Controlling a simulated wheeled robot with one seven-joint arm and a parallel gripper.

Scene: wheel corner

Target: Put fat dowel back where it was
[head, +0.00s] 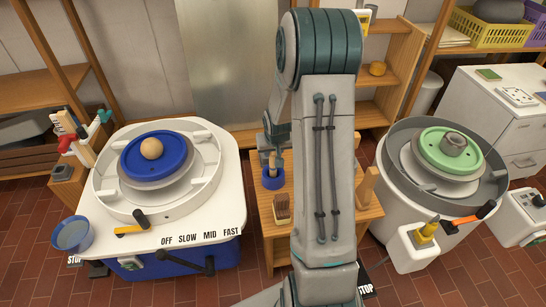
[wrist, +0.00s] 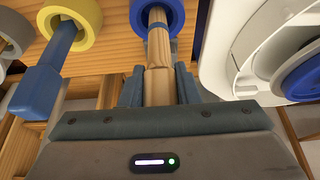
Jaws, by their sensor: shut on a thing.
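The fat dowel (wrist: 158,52) is a pale wooden rod with a blue band near its far end. My gripper (wrist: 158,88) is shut on it, one finger on each side. The dowel's far end overlaps the opening of a blue ring holder (wrist: 176,10) in the wrist view; I cannot tell how deep it sits. In the head view my gripper (head: 273,145) is above the same blue holder (head: 273,183) on the wooden stand, with the dowel (head: 272,160) pointing down at it. My arm hides part of the stand.
A yellow ring holder (wrist: 78,14) with a blue-handled tool stands beside it in the wrist view. In the head view, a brush (head: 282,207) stands on the wooden stand. A wheel with a blue disc (head: 133,163) and a ball is left; one with a green disc (head: 428,149) is right.

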